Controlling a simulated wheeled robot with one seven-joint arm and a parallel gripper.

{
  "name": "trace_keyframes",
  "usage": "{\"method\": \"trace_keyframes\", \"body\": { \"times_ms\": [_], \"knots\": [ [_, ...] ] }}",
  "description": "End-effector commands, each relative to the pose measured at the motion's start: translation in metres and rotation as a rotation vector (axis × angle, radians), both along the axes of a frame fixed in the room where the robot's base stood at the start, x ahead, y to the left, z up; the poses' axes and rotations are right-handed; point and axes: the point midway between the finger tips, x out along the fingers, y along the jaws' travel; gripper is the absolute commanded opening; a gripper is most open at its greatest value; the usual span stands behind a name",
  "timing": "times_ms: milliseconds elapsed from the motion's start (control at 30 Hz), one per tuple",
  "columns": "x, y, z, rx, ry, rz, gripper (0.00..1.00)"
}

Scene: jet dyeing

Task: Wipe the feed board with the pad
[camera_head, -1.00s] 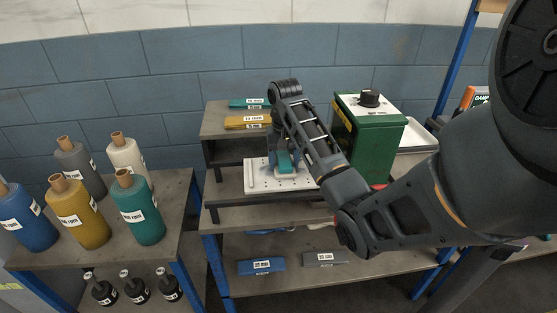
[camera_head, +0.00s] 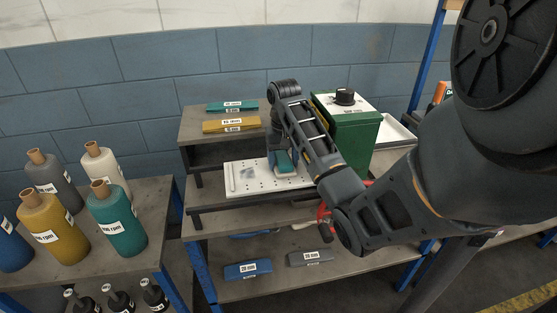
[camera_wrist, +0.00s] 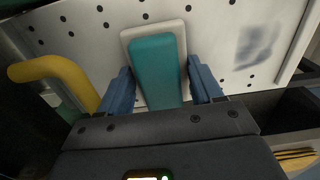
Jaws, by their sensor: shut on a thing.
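The feed board (camera_head: 245,183) is a white plate with rows of small dark holes, lying on the bench; it also fills the top of the wrist view (camera_wrist: 222,22). A grey-blue smudge (camera_wrist: 255,44) marks the board to the right of the pad in the wrist view, and it shows in the head view (camera_head: 247,173). The pad (camera_wrist: 157,62) has a teal grip on a pale base. My gripper (camera_wrist: 158,92) is shut on the teal grip, with blue fingers on both sides. The pad (camera_head: 284,163) is at the board; whether it touches the surface is unclear.
A green box (camera_head: 349,140) with a black knob stands right of the board. A raised shelf (camera_head: 190,128) behind holds teal and yellow labelled bars. Blue (camera_head: 247,270) and grey bars (camera_head: 310,258) lie on the lower shelf. Cones of yarn (camera_head: 120,222) stand on the left table.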

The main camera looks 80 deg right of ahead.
Motion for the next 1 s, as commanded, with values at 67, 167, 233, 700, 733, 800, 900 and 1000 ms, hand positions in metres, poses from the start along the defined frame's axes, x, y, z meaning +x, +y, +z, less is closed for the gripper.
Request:
{"method": "trace_keyframes", "body": {
  "times_ms": [67, 167, 233, 700, 733, 800, 900, 1000],
  "knots": [
    [-0.006, -0.002, -0.002, 0.003, 0.004, -0.010, 0.41],
    [-0.008, -0.003, -0.001, 0.001, 0.006, -0.015, 0.41],
    [-0.008, -0.004, -0.001, 0.002, 0.006, -0.016, 0.41],
    [0.018, 0.007, 0.002, 0.002, 0.005, -0.011, 0.41],
    [0.021, 0.008, 0.002, 0.001, 0.005, -0.010, 0.41],
    [0.025, 0.010, 0.002, 0.001, 0.005, -0.009, 0.41],
    [0.028, 0.012, 0.003, 0.002, 0.004, -0.009, 0.41],
    [0.033, 0.014, 0.002, 0.002, 0.003, -0.007, 0.41]
  ]
}}
